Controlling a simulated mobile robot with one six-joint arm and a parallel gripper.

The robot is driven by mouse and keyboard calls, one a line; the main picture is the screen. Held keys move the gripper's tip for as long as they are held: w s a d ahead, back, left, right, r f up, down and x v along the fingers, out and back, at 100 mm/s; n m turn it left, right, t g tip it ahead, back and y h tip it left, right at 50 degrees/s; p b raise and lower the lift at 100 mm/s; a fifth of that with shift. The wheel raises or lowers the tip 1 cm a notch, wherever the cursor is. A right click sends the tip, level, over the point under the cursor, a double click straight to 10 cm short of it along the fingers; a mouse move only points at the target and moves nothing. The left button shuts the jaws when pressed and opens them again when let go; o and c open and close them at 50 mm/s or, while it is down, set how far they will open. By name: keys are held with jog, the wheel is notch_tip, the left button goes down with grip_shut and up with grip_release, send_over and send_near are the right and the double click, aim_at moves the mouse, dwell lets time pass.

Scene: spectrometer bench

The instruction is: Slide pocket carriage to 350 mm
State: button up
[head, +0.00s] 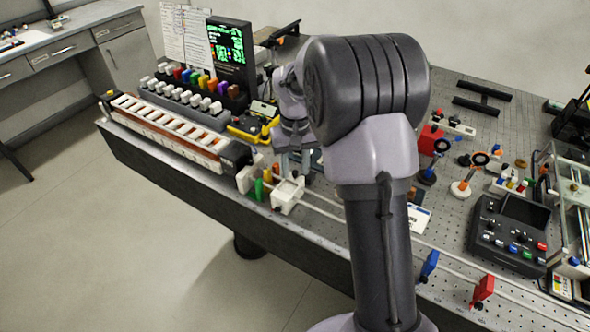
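A pale carriage (287,196) with a pocket in its top sits on the long rail (345,217) along the bench's front edge, next to the end of the white slotted rack. A green marker (258,189) stands just left of it. A blue marker (429,266) and a red marker (483,291) stand farther right along the rail. My gripper (287,172) is low over the bench, just behind and above the carriage. Its fingertips are too small and partly hidden to tell whether they are open or touch the carriage. The scale figures are not readable.
The slotted rack (165,130) lies left of the carriage, with several coloured and white-capped vials behind it. A display (230,47) stands at the back. A control box (510,232) and optics mounts stand at right. My arm hides part of the rail and bench middle.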

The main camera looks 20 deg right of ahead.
grip_shut()
dwell(1.4)
